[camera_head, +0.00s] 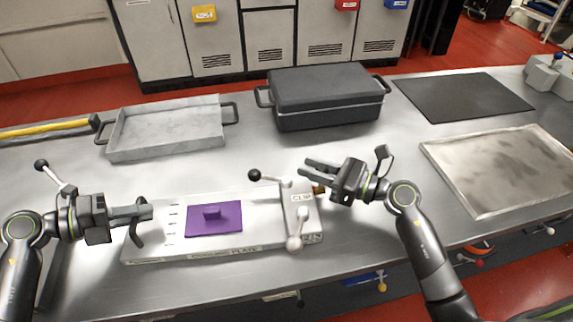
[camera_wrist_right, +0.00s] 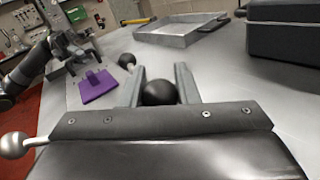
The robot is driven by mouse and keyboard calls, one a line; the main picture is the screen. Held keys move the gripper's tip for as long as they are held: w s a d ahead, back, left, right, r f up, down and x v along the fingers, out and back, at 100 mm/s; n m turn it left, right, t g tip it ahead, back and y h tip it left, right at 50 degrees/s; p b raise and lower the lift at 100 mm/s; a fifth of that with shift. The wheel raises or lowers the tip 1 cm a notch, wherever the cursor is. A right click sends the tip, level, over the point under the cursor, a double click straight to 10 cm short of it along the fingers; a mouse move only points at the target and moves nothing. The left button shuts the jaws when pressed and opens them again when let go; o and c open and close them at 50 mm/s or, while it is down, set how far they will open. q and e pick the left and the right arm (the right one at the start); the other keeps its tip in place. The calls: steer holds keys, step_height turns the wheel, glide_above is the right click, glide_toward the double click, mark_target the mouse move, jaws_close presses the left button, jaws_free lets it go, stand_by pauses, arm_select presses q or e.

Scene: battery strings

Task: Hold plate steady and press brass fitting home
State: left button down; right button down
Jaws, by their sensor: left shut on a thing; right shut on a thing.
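A pale plate (camera_head: 160,235) marked PLATE lies near the table's front edge, with a purple block (camera_head: 213,219) on it. My left gripper (camera_head: 148,211) is shut on a dark curved handle (camera_head: 135,234) at the plate's left end. A pale clamp block (camera_head: 301,212) stands at the right end. A small brass-coloured piece (camera_head: 319,188), perhaps the fitting, shows beside it, mostly hidden by my right gripper (camera_head: 304,168). In the right wrist view this gripper's fingers are around a black ball (camera_wrist_right: 160,92). I cannot tell whether the ball belongs to the brass piece.
A black-knobbed lever (camera_head: 254,175) and a white-knobbed lever (camera_head: 294,243) stick out from the clamp block. Behind are a grey tray (camera_head: 113,150), a dark lidded case (camera_head: 330,118) and a black mat (camera_head: 465,97). A stained tray (camera_head: 455,192) lies right.

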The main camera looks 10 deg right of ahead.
arm_select(q)
steer(key=shift+s+f, duration=0.1)
steer(key=shift+f, duration=0.35)
arm_select(e)
steer(key=shift+s+f, duration=0.1)
arm_select(q)
steer(key=shift+a, duration=0.1)
arm_select(e)
steer(key=c, duration=1.1)
jaws_free()
steer(key=shift+a, duration=0.1)
steer(key=v, duration=1.2)
arm_select(q)
steer(key=c, duration=1.4)
jaws_free()
steer(key=shift+o, duration=0.2)
steer(key=shift+r, duration=0.15)
